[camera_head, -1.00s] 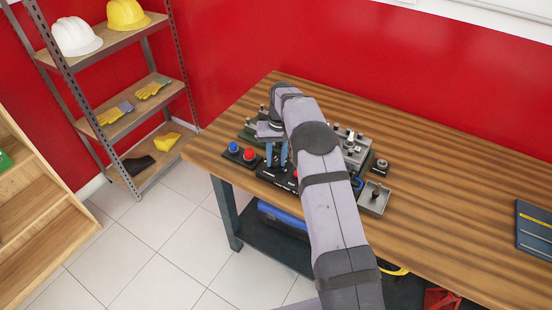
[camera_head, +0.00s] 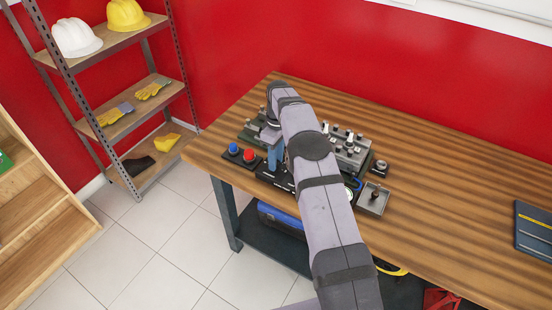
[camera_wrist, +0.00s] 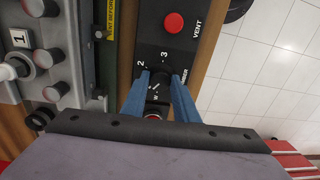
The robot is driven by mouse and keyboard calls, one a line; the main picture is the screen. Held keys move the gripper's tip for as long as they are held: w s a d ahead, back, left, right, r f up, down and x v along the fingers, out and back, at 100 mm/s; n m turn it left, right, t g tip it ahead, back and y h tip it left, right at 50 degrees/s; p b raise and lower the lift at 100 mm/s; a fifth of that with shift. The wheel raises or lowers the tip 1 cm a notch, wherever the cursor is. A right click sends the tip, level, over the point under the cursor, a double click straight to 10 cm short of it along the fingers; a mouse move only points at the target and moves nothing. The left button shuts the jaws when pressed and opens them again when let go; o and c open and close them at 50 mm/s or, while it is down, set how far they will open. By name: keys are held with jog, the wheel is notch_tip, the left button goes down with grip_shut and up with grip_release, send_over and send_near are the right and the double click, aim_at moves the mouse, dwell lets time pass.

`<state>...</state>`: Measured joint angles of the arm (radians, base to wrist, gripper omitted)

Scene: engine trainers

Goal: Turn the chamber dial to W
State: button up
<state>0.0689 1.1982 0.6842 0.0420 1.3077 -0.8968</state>
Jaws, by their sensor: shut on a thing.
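The black chamber panel (camera_wrist: 176,43) fills the upper middle of the wrist view, with the marks 2 and 3 above the dial and a W below it. The chamber dial (camera_wrist: 159,79) is a small dark knob between my two blue fingertips, mostly hidden by them. My gripper (camera_wrist: 162,74) is shut on the dial, a finger on each side. Which mark the dial points at cannot be told. In the head view my gripper (camera_head: 275,157) stands over the panel, and the dial is hidden there.
A red VENT button (camera_wrist: 173,23) sits beyond the dial. A blue button (camera_head: 233,149) and a red button (camera_head: 249,155) stand left of my gripper. A unit with several knobs (camera_head: 348,148) and a grey tray (camera_head: 374,200) lie right of my arm. The table's right half is mostly clear.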

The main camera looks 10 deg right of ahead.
jog(key=n, duration=0.3)
jog(key=shift+f+n, duration=0.15)
jog(key=shift+n, duration=0.15)
jog(key=shift+n+h, duration=0.3)
jog(key=shift+n, duration=1.5)
jog(key=shift+a, duration=0.1)
jog(key=o, duration=1.1)
jog(key=shift+c, duration=0.2)
jog(key=shift+w, duration=0.15)
jog(key=shift+r, duration=0.2)
jog(key=shift+w+r, duration=0.15)
jog(key=shift+r, duration=3.4)
